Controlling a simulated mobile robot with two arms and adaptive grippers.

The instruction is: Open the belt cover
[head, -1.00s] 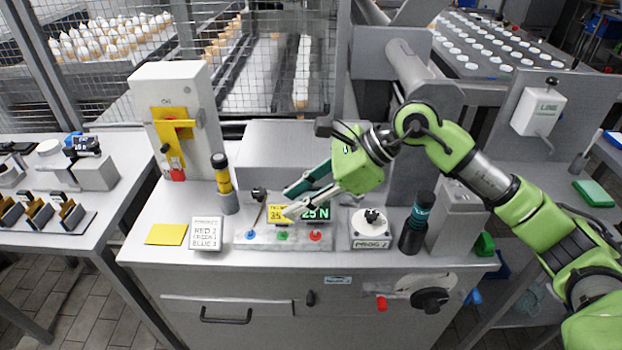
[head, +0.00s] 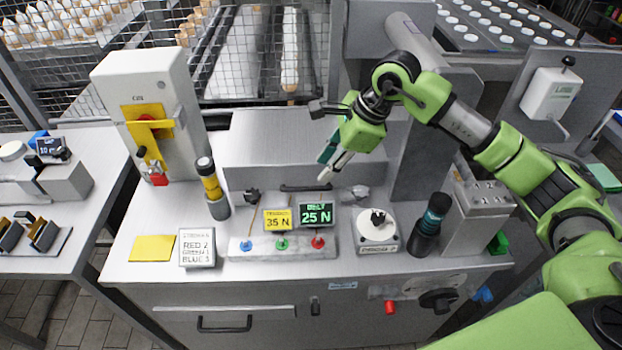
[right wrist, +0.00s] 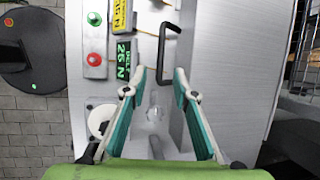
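The belt cover (head: 275,143) is a grey metal housing at the back of the bench, and it looks shut. Its dark bar handle (head: 305,188) runs along the front edge; in the right wrist view the handle (right wrist: 163,60) stands ahead of the fingers. A grey knob-like fitting (head: 361,193) sits near the right end of the handle and shows between the fingers in the wrist view (right wrist: 155,112). My right gripper (head: 327,165) is open and empty, above the cover's front right part; the wrist view shows its spread fingers (right wrist: 160,80). My left gripper is out of view.
Two small displays (head: 316,214) and a button strip (head: 282,245) stand in front of the cover. A white round dial (head: 376,228) and a dark cylinder (head: 429,225) are to the right. A yellow-black post (head: 211,188) and a tall white switch box (head: 150,105) stand left.

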